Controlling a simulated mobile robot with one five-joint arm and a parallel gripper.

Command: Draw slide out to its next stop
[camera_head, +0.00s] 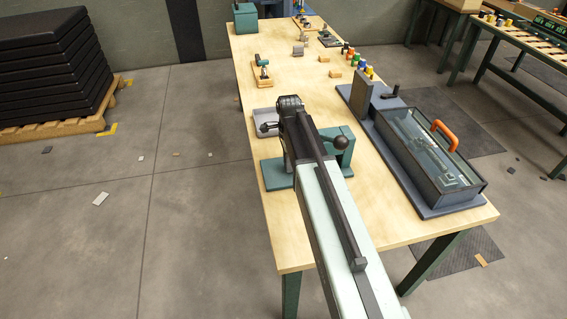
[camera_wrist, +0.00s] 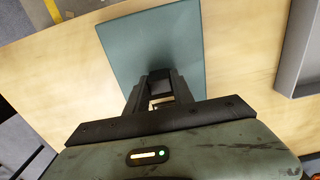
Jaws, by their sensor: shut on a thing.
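A teal fixture with a flat base plate (camera_head: 272,176) and an upright block (camera_head: 334,154) stands near the table's front left edge. A dark ball knob (camera_head: 341,142) shows at the block. My arm reaches over the fixture and hides much of it, including the slide's length. In the wrist view my gripper (camera_wrist: 160,88) has its dark fingers close together over the teal plate (camera_wrist: 150,40). It is shut on a small part, taken as the slide, which is mostly hidden between the fingers and under the wrist housing.
A grey tray (camera_head: 262,116) lies behind the fixture; its wall also shows in the wrist view (camera_wrist: 294,65). A glass-lidded case (camera_head: 430,160) with an orange handle stands to the right. Small tools and coloured jars (camera_head: 362,67) stand farther back. Bare wood (camera_head: 375,225) lies in front.

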